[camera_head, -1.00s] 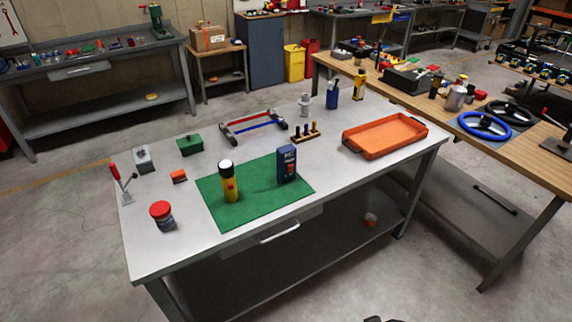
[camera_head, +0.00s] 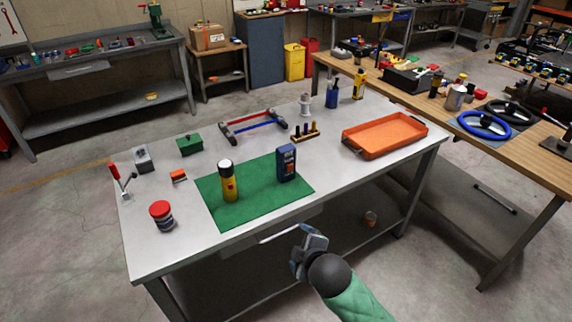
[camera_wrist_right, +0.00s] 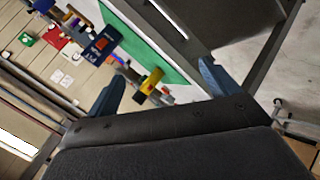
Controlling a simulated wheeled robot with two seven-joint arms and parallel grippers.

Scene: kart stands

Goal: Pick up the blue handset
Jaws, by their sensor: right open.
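The blue handset (camera_head: 287,164) stands upright on the green mat (camera_head: 250,205) on the grey workbench, with an orange-red patch on its front. It also shows in the right wrist view (camera_wrist_right: 97,48), tilted by the camera angle. My right gripper (camera_head: 303,248) is in front of the bench's near edge, below and apart from the handset. Its two fingers are spread with nothing held between them in the right wrist view (camera_wrist_right: 160,86). My left gripper is not in view.
A yellow flashlight (camera_head: 228,182) stands on the mat left of the handset. An orange tray (camera_head: 385,137) lies to the right. A peg block (camera_head: 305,137) is behind the handset. A red-lidded jar (camera_head: 161,215) stands at the left. The bench's drawer handle (camera_head: 279,233) is near my gripper.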

